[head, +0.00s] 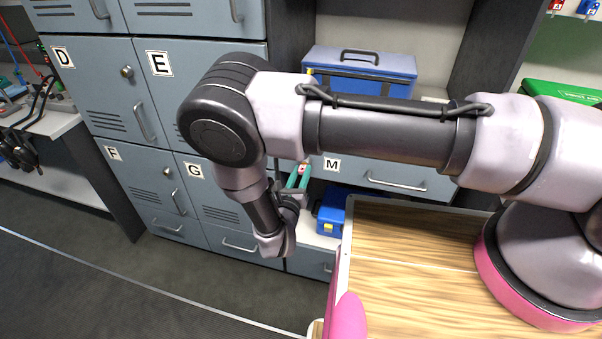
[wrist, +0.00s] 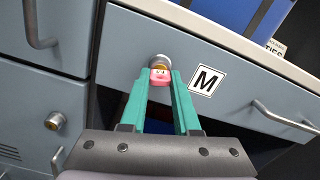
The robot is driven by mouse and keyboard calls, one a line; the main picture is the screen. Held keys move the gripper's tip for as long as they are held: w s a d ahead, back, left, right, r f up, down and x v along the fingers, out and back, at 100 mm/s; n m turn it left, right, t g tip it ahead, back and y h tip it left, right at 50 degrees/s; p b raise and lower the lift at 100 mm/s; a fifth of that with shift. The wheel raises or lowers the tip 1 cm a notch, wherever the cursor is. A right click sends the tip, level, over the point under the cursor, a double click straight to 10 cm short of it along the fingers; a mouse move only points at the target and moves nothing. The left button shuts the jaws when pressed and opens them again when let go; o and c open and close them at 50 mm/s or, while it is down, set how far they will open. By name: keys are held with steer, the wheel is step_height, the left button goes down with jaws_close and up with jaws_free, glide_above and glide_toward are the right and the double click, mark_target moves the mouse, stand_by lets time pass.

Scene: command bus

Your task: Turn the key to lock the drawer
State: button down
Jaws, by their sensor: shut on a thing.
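The drawer marked M (wrist: 232,87) is a grey-blue front that looks pushed in; it also shows in the head view (head: 380,175), partly behind my arm. Its round metal lock (wrist: 158,61) sits left of the M label. A key with a pink-red head (wrist: 159,76) is at the lock. My gripper (wrist: 160,80), with its teal fingers, is shut on the key head right in front of the lock. In the head view my gripper (head: 298,178) is small, and the key is barely visible there. How far the key is turned I cannot tell.
Grey lockers (head: 110,100) marked D, E, F and G stand to the left. A blue toolbox (head: 362,70) sits on the counter above the drawer. Another blue box (head: 331,212) stands below it. My wooden-topped base is at the lower right.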

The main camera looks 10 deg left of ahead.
steer(key=shift+n, duration=0.3)
steer(key=n, duration=0.3)
steer(key=shift+r+n, duration=0.1)
steer(key=shift+n, duration=0.3)
steer(key=n, duration=0.3)
steer(key=shift+n, duration=0.3)
steer(key=n, duration=0.3)
steer(key=shift+n, duration=0.3)
